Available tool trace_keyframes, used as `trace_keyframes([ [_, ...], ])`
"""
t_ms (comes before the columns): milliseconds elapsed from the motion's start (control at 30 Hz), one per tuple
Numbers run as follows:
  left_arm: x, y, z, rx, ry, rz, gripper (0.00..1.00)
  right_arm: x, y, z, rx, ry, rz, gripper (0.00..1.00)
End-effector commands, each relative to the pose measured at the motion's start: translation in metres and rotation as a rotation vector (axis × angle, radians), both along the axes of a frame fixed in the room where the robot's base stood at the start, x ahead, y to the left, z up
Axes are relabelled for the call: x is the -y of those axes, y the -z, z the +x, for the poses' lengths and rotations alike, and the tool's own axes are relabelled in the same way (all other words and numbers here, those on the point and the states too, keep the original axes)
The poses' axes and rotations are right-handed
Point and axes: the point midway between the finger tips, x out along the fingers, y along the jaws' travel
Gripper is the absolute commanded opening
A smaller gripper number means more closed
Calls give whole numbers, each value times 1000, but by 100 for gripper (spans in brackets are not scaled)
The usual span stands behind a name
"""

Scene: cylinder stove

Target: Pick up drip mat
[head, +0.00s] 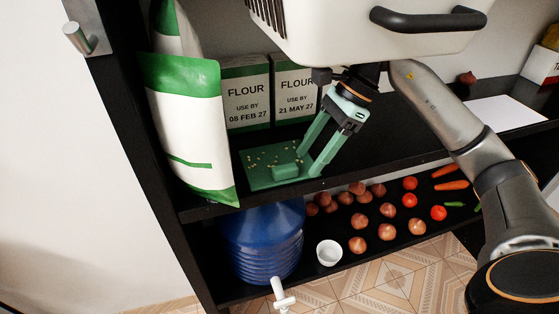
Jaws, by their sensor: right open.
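The drip mat (257,180) is a flat green square with small yellowish specks, lying on the black upper shelf near its front edge. A raised green block (286,171) shows on its right part. My right gripper (308,164) has green fingers pointing down over the right side of the mat. The fingers are apart, with nothing seen between them; whether they touch the mat I cannot tell. My left gripper is not in the view.
Two flour boxes (246,92) stand behind the mat, and a green and white bag (185,125) stands close at its left. A white appliance (350,30) hangs above. The lower shelf holds a blue water jug (262,240), a white bowl (329,253) and several vegetables (387,231).

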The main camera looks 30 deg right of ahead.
Motion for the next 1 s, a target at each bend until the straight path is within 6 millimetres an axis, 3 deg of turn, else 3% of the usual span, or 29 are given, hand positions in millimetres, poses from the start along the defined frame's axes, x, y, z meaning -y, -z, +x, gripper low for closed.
trace_keyframes([
  [233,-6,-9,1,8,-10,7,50,-41,-3,9,2,-6,3,62],
  [333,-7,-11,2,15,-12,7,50,-44,8,10,-2,-1,2,62],
  [600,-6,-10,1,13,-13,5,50,-45,10,10,1,-1,2,62],
  [1000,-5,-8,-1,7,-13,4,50,-44,10,10,-1,0,1,18],
])
